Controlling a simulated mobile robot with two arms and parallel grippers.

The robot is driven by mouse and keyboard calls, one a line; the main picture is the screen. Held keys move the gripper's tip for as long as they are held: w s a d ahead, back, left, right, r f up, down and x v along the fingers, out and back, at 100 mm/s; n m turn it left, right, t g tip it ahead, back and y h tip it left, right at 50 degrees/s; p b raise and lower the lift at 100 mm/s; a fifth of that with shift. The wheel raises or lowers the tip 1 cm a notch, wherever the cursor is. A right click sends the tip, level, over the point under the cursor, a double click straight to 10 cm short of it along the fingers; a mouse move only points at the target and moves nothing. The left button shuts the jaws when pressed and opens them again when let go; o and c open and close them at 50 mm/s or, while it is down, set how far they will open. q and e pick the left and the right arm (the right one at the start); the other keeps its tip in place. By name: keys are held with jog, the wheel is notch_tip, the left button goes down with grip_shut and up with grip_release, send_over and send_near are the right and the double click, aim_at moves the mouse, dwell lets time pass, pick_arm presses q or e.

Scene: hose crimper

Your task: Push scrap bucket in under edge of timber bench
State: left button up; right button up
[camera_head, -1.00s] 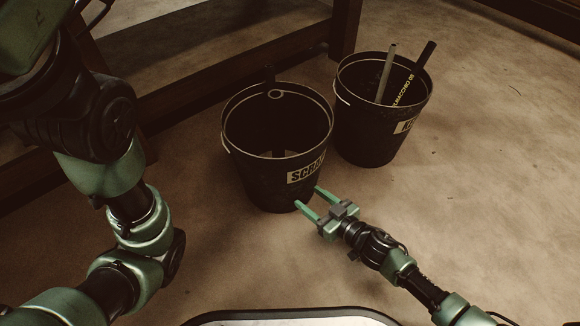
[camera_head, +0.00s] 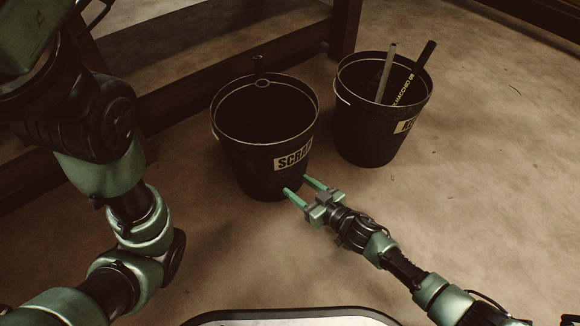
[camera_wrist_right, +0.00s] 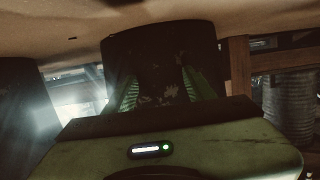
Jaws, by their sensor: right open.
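The scrap bucket (camera_head: 262,165), black with a "SCRAP" label, stands upright on the floor in the head view, with a short dark piece showing at its far rim. The timber bench (camera_head: 215,83), dark wood, is behind and left of it; the bucket stands in front of its lower beam. My right gripper (camera_head: 305,187) is open, its green fingertips at the bucket's lower front right side, touching or nearly so. In the right wrist view the dark bucket (camera_wrist_right: 160,60) fills the space ahead between the fingers. My left arm shows at the left of the head view; its gripper is out of frame.
A second black bucket (camera_head: 368,135) holding hose pieces stands close to the right of the scrap bucket. A bench leg (camera_head: 345,28) rises behind the two. The floor (camera_head: 490,170) to the right is clear.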

aim_at(293, 180)
jog(key=shift+r+b+x, duration=0.15)
jog(key=shift+r+x, duration=0.05)
jog(key=shift+x, duration=0.7)
jog(key=shift+r+b+x, duration=0.2)
jog(key=shift+r+x, duration=0.05)
jog(key=shift+x, duration=0.7)
jog(key=shift+r+b+x, duration=0.15)
jog(key=shift+r+x, duration=0.05)
jog(key=shift+x, duration=0.7)
jog(key=shift+r+b+x, duration=0.25)
jog(key=shift+b+x, duration=0.1)
jog(key=shift+x, duration=0.65)
jog(key=shift+r+b+x, duration=0.25)
jog(key=shift+b+x, duration=0.1)
jog(key=shift+x, duration=0.7)
jog(key=shift+r+b+x, duration=0.2)
jog(key=shift+b+x, duration=0.15)
jog(key=shift+x, duration=0.65)
jog(key=shift+a+r, duration=0.1)
jog(key=shift+s+d+p, duration=1)
jog(key=shift+s+p, duration=0.2)
jog(key=shift+f+p+v, duration=0.15)
jog(key=shift+p+v, duration=0.2)
jog(key=shift+v, duration=0.35)
jog(key=shift+f+p+v, duration=0.15)
jog(key=shift+p+v, duration=0.2)
jog(key=shift+v, duration=0.3)
jog(key=shift+f, duration=0.1)
